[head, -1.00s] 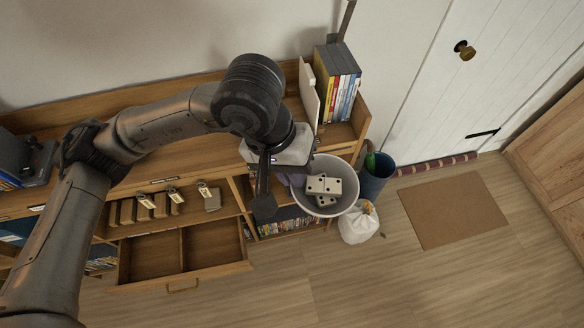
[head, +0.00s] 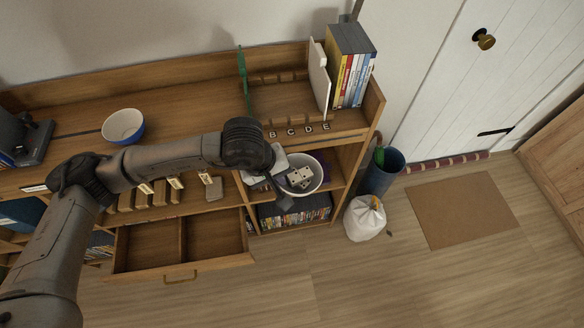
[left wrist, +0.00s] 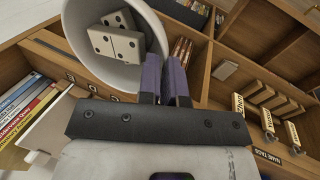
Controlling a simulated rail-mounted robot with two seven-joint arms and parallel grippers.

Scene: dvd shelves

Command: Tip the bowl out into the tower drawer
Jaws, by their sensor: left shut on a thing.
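My left gripper (head: 283,184) is shut on the rim of a white bowl (head: 316,182). Its dark purple-grey fingers (left wrist: 165,75) pinch the bowl's wall in the left wrist view. Several white dominoes with black dots (head: 299,177) lie inside the bowl. The bowl is held in front of the right end of the wooden shelf unit, right of the open drawer and above the DVD row. The wooden drawer (head: 182,271) is pulled out, with a divider between two compartments that look empty. My right gripper is not in view.
A blue-and-white bowl (head: 123,126) stands on the shelf top. Tagged wooden blocks (head: 161,193) stand in a row above the drawer. Upright DVD cases (head: 350,70) fill the top right corner. A white bag (head: 364,217) and blue bin (head: 381,172) stand on the floor at right.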

